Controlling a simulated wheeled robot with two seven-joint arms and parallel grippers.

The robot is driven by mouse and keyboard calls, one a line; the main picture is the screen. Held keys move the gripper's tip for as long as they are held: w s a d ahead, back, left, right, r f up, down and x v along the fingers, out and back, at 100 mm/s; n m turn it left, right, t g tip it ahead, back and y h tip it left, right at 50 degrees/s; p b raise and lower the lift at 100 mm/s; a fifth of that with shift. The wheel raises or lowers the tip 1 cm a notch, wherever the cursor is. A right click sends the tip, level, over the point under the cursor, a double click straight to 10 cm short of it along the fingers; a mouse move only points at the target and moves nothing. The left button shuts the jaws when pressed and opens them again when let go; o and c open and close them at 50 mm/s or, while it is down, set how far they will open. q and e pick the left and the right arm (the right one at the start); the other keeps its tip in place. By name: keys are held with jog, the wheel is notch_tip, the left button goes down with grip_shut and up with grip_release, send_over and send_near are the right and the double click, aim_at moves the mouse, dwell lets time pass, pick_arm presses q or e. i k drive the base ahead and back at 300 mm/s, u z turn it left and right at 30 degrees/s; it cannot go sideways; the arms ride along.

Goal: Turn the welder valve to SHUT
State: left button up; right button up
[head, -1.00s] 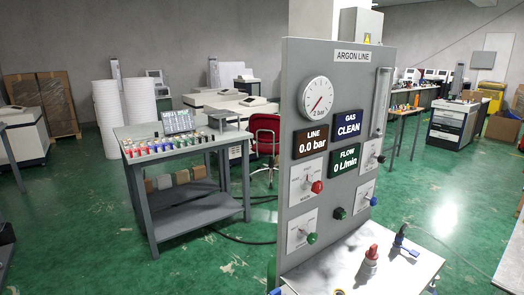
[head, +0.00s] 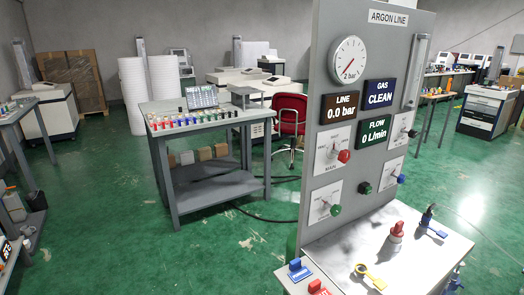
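The grey ARGON LINE panel (head: 330,85) stands upright at the right of the head view. It carries several valve dials with coloured knobs: a red knob (head: 344,156), a green knob (head: 335,209), a black knob (head: 412,133) and a blue knob (head: 400,179). Their small labels are too small to read, so I cannot tell which is the welder valve or where it points. The LINE display (head: 339,107) reads 0.0 bar, the GAS display (head: 380,93) CLEAN and the FLOW display (head: 373,133) 0 L/min. Neither gripper is in view.
The panel's bench top (head: 340,245) holds a red-capped fitting (head: 396,236), a yellow-handled part (head: 370,277) and blue and red parts at its front left. A grey table (head: 165,135) with coloured items stands left of the panel. Green floor (head: 110,230) is open between.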

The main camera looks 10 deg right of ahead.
aim_at(401, 178)
jog(key=z, duration=0.65)
jog(key=k, duration=0.2)
jog(key=z, duration=0.6)
